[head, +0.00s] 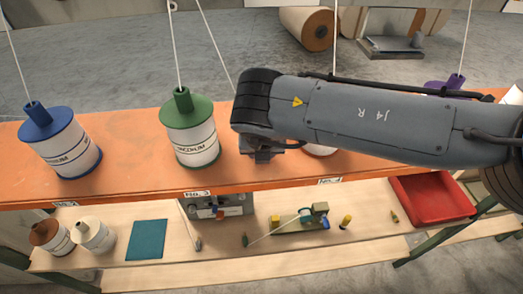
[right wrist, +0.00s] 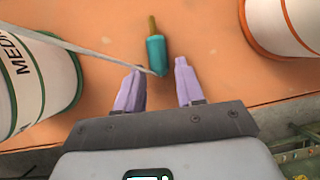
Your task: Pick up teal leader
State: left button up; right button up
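The teal leader (right wrist: 156,52), a small teal cylinder with a brass-coloured tip, is over the orange shelf (right wrist: 195,50) in the right wrist view. A pale cord runs from the left to its lower end. My right gripper (right wrist: 160,82) is open, its two lilac fingers apart. The leader lies just ahead of the fingertips, between their lines, and nothing is between the fingers. In the head view my right gripper (head: 262,152) is at the orange shelf beside the green-topped spool (head: 192,140); the leader is hidden there. My left gripper is not in view.
The green-striped spool (right wrist: 35,75) stands left of the gripper and an orange-rimmed spool (right wrist: 280,25) stands right. A blue-topped spool (head: 62,150) is farther left. The lower bench holds a teal sheet (head: 147,240), small fixtures and a red tray (head: 432,198). Cords hang from above.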

grip_shut()
jog(key=shift+r, duration=0.2)
jog(key=shift+r+p, duration=0.95)
jog(key=shift+r, duration=0.25)
jog(key=shift+r+p, duration=0.75)
jog(key=shift+r, duration=0.4)
